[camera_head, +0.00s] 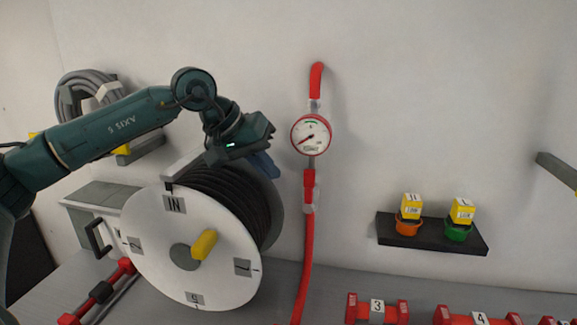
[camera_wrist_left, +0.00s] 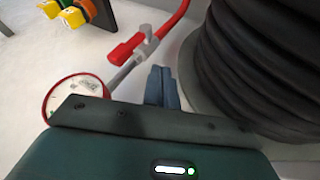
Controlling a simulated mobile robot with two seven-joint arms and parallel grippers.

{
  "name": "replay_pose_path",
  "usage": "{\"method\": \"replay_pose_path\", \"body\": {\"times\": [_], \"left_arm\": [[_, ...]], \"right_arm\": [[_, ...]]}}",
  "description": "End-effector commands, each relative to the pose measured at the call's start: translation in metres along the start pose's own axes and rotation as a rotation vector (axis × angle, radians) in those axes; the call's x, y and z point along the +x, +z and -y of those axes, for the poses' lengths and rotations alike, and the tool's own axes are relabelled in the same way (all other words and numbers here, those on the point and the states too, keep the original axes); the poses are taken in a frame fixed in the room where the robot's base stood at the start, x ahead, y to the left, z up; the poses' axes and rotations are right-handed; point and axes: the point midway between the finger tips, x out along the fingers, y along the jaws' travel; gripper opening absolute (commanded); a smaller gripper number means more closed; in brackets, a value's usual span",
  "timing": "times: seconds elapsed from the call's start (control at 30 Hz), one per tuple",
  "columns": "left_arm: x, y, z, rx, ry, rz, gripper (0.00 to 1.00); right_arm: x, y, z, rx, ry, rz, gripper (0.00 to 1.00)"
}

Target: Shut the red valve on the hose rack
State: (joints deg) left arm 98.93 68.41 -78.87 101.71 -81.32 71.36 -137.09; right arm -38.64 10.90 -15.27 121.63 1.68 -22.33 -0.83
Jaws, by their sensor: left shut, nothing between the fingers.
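The red valve (camera_head: 309,180) sits on the vertical line below the round gauge, against the wall. Its red lever lies along the pipe. In the left wrist view the red lever (camera_wrist_left: 127,48) runs from the grey valve body toward the gauge, apart from my fingers. My left gripper (camera_head: 264,165) is shut and empty, left of the valve and just above the hose reel. Its blue fingertips show together in the left wrist view (camera_wrist_left: 162,80), near the valve. My right gripper is not in view.
The hose reel (camera_head: 140,225) with black hose stands close under my left gripper. The pressure gauge (camera_head: 311,134) is above the valve, and a red hose (camera_head: 306,255) runs down below it. A black shelf (camera_head: 400,236) with yellow-topped items is at right. The wall between is clear.

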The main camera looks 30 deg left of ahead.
Motion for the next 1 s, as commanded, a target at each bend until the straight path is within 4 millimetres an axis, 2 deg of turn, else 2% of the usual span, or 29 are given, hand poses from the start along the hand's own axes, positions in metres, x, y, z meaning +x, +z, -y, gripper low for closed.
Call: {"method": "replay_pose_path", "body": {"times": [0.1,0.3,0.7,1.0], "left_arm": [[0.008,-0.001,-0.019,0.004,0.001,0.001,0.0],[0.018,-0.001,-0.034,0.001,0.001,0.001,0.0],[0.02,0.0,-0.036,-0.001,0.001,0.0,0.0],[0.022,-0.002,-0.048,-0.002,0.002,0.0,0.0]], "right_arm": [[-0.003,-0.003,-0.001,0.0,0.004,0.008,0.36],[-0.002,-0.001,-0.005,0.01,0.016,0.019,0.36],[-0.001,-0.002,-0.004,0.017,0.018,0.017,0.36],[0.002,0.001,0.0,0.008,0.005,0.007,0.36]]}}
